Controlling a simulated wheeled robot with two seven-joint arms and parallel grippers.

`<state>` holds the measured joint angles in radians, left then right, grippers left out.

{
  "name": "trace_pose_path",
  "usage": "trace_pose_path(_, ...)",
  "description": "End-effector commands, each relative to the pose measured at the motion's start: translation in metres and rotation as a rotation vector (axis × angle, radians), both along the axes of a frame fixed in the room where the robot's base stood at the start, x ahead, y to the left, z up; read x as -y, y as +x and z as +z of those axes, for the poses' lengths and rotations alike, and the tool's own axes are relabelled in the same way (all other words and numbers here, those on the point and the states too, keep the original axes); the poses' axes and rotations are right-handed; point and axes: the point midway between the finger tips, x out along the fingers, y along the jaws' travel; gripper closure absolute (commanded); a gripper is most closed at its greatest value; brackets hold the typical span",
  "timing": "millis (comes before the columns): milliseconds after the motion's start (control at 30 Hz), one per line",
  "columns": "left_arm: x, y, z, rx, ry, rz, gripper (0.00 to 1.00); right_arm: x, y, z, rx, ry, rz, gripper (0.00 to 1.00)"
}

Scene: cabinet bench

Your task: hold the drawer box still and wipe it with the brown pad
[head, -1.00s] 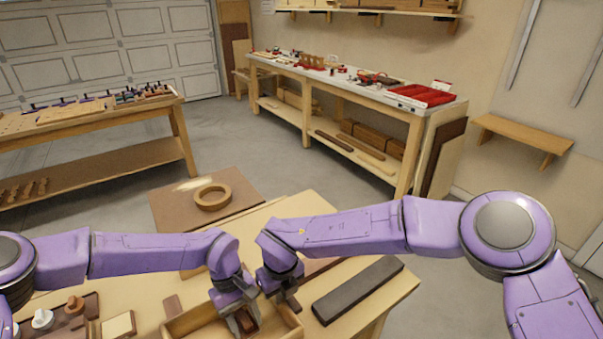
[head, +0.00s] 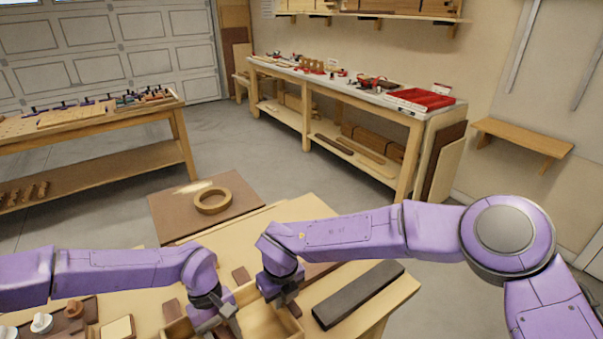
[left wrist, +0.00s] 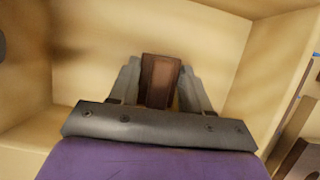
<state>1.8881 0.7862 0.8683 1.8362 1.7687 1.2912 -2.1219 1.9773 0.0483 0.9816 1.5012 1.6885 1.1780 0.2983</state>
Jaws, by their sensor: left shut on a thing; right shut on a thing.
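The drawer box (head: 262,320) is an open, light wooden box at the bottom of the head view, cut off by the frame edge. Its pale inside (left wrist: 210,35) fills most of the left wrist view. The brown pad (left wrist: 160,78) is a small dark block. My left gripper (left wrist: 158,90) is shut on it, inside the box. In the head view my left gripper (head: 228,326) is over the box's left part and the pad cannot be made out. My right gripper (head: 286,299) is shut at the box's far right edge, apparently on its wall; the grip itself is partly hidden.
A dark long block (head: 358,294) lies on the bench right of the box. A brown board with a wooden ring (head: 212,201) lies beyond. A tray with knobs (head: 72,310) and a pale square block (head: 117,328) are to the left. Bare bench top shows at the far right.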

Motion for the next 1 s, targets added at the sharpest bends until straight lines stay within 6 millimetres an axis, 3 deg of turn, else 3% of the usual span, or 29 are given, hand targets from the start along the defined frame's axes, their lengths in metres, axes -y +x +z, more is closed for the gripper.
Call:
trace_pose_path(400, -0.018, -0.013, 0.001, 0.000, 0.000, -0.001, 0.91, 0.000, 0.001, 0.001, 0.001, 0.000, -0.002, 1.00)
trace_pose_path(1000, 0.012, 0.008, -0.002, 0.000, -0.001, -0.002, 0.91, 0.000, 0.001, 0.001, 0.002, 0.001, -0.001, 1.00)
